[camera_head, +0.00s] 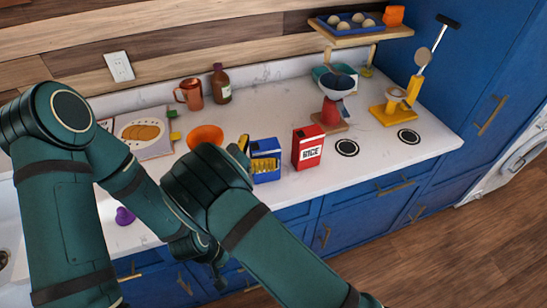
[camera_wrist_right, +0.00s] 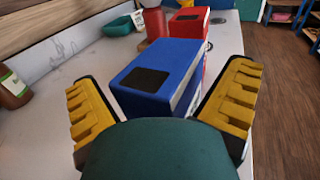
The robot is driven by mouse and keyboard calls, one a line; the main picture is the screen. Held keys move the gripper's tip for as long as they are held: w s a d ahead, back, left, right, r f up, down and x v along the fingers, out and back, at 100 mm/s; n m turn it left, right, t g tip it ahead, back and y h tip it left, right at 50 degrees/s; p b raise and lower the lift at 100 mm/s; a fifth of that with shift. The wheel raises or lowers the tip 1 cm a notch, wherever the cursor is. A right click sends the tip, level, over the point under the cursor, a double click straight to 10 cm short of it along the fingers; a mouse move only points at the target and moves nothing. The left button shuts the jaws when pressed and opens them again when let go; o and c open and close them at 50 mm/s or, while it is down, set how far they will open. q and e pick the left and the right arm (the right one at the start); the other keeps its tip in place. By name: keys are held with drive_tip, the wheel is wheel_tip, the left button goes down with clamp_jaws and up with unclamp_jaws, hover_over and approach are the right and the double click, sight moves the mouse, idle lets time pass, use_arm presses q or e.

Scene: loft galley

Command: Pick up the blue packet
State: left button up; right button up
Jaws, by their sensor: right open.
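The blue packet (camera_head: 265,148) stands upright on the white counter, left of the red rice box. In the right wrist view the packet (camera_wrist_right: 155,75) shows its blue top with a dark patch, between the two fingers. My right gripper (camera_wrist_right: 160,102) is open, with a yellow ridged pad on each side of the packet and a visible gap on the left.
The red rice box (camera_head: 308,148) stands close to the packet's right. An orange bowl (camera_head: 206,135), a mug (camera_head: 189,94) and a brown bottle (camera_head: 221,84) are behind and left.

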drive_tip(key=shift+w, duration=0.1)
drive_tip(key=shift+r, duration=0.1)
drive_tip(key=shift+a, duration=0.1)
drive_tip(key=c, duration=1.5)
drive_tip(key=shift+r, duration=0.1)
